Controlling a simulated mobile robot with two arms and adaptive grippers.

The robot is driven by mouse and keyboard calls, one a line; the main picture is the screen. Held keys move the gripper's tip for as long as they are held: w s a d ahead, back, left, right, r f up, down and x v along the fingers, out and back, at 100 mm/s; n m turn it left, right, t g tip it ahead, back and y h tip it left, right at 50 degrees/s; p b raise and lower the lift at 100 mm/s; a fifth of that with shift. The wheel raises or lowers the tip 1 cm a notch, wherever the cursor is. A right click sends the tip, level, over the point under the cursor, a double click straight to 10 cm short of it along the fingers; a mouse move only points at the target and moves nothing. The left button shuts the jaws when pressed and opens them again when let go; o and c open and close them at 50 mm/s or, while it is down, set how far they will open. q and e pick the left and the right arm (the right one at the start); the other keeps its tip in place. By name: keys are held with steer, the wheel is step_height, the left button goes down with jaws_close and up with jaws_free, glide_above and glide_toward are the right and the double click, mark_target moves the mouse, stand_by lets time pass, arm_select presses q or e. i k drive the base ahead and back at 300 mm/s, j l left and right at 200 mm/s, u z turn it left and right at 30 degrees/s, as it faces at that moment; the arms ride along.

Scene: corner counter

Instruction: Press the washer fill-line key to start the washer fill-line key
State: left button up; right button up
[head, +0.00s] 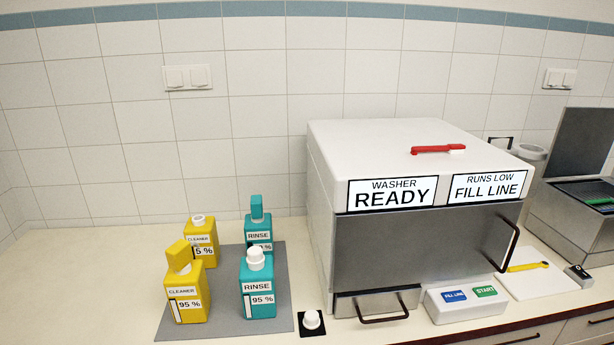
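The white washer (330,190) stands on the counter right of centre. Its left label reads "WASHER READY" (391,193) and its right label "RUNS LOW FILL LINE" (487,187). The grey front door (420,245) is closed. In front of the washer lies a white key box (440,312) with a blue "FILL LINE" key (454,295) and a green "START" key (485,291) on its sloped top. Both keys are unobstructed. Neither of my grippers is in the head view.
Yellow cleaner bottles (187,303) and teal rinse bottles (258,283) stand on a grey mat (225,322) at left. A white cap (311,320) sits on a black square. A red tool (438,150) lies on the washer. A yellow tool (528,267) lies at right.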

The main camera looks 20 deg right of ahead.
mark_target(453, 297)
steer(key=z, duration=1.75)
